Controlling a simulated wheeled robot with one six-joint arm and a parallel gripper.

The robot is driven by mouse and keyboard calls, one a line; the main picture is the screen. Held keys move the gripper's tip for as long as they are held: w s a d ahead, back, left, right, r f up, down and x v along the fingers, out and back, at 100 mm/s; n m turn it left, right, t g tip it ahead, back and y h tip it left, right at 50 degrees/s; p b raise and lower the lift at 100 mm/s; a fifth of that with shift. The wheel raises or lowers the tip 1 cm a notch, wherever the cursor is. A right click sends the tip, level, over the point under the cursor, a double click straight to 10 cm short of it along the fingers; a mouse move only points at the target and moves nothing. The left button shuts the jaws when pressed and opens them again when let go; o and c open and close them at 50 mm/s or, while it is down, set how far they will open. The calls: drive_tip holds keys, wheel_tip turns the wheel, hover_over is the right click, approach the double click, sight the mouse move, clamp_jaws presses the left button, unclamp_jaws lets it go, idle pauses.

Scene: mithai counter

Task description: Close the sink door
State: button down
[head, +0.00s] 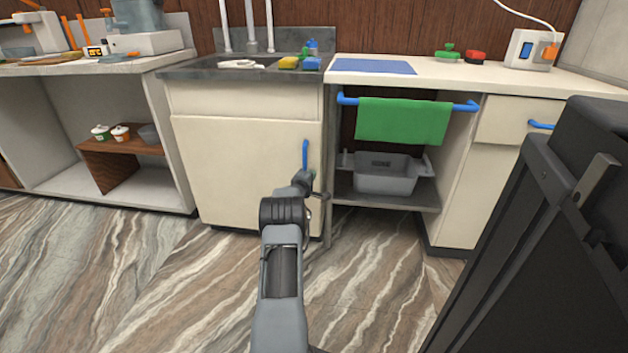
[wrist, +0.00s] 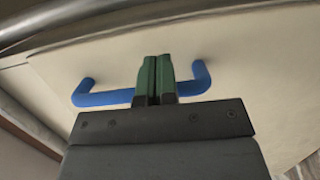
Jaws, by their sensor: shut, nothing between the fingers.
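The sink door (head: 245,170) is the cream panel under the sink in the head view, with a vertical blue handle (head: 305,155) near its right edge. It looks shut or nearly shut; a small gap cannot be ruled out. My gripper (head: 314,183) is low by the handle, its tips partly hidden by my arm. In the wrist view my green fingers (wrist: 156,76) are together and empty. They cross in front of the middle of the blue handle (wrist: 105,98), tips toward the door face (wrist: 240,60). I cannot tell whether they touch handle or door.
Right of the door is an open bay with a green towel (head: 403,121) on a blue rail and a grey tub (head: 385,175). The sink (head: 215,72) and counter are above. An open shelf unit (head: 60,130) stands left. A dark panel (head: 560,230) fills the right foreground.

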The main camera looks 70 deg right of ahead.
drive_tip(key=shift+w+r, duration=0.1)
drive_tip(key=shift+w, duration=0.25)
